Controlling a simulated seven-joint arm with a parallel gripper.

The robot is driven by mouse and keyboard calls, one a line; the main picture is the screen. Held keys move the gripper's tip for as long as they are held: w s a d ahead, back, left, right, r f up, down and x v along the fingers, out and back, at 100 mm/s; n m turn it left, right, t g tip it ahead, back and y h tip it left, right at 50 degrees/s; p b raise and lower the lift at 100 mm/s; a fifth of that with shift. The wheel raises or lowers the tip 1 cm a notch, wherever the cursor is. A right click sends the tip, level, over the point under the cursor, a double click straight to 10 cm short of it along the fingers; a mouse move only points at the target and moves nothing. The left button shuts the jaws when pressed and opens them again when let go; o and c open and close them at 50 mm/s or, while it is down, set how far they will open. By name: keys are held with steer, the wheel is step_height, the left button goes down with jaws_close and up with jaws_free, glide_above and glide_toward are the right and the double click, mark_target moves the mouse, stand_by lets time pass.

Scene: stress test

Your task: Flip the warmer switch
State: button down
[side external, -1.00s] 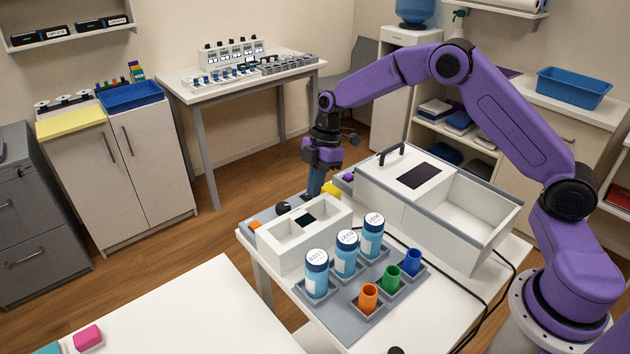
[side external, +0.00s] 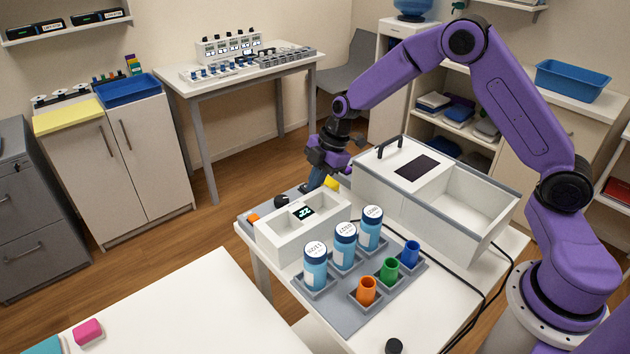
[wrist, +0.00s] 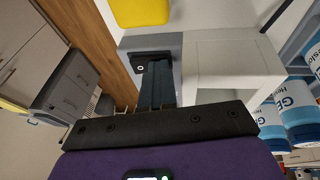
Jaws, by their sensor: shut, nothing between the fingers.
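The warmer (side external: 275,236) is a white box with open wells on the white table. Its small display (side external: 303,212) is lit with green digits. My gripper (side external: 308,189) is shut and empty, pointing down behind the warmer's far end. In the wrist view its dark fingers (wrist: 157,68) reach a small black part (wrist: 141,64) with a pale round mark, on a grey plate beside the white warmer (wrist: 225,75). This part looks like the switch, but the fingers partly cover it. I cannot tell whether they touch it.
A black knob (side external: 282,200) and a yellow block (side external: 331,184) are near the gripper. Blue labelled bottles (side external: 345,245) and orange, green and blue cups (side external: 389,270) stand in a grey rack in front. A large white box (side external: 390,208) with a handle stands to the right.

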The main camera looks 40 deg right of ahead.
steer(key=shift+s+f, duration=0.4)
steer(key=shift+s, duration=0.05)
steer(key=shift+w, duration=0.15)
steer(key=shift+w+r, duration=0.3)
steer(key=shift+w, duration=0.55)
steer(key=s+a+v, duration=0.1)
steer(key=v, duration=1.3)
steer(key=s+a+r+m+g+h, duration=0.1)
steer(key=s+a, duration=0.2)
steer(key=s, duration=0.6)
steer(key=s+a+m+g, duration=0.1)
steer(key=s+a, duration=0.2)
steer(key=s, duration=0.6)
steer(key=s+d+f+m+h, duration=0.1)
steer(key=s+d+m, duration=0.1)
steer(key=s, duration=0.6)
steer(key=s+d+f+m, duration=0.1)
steer(key=s+d, duration=0.2)
steer(key=s, duration=0.5)
steer(key=shift+d+m+h, duration=0.25)
steer(key=shift+m+h, duration=0.15)
steer(key=shift+r, duration=0.1)
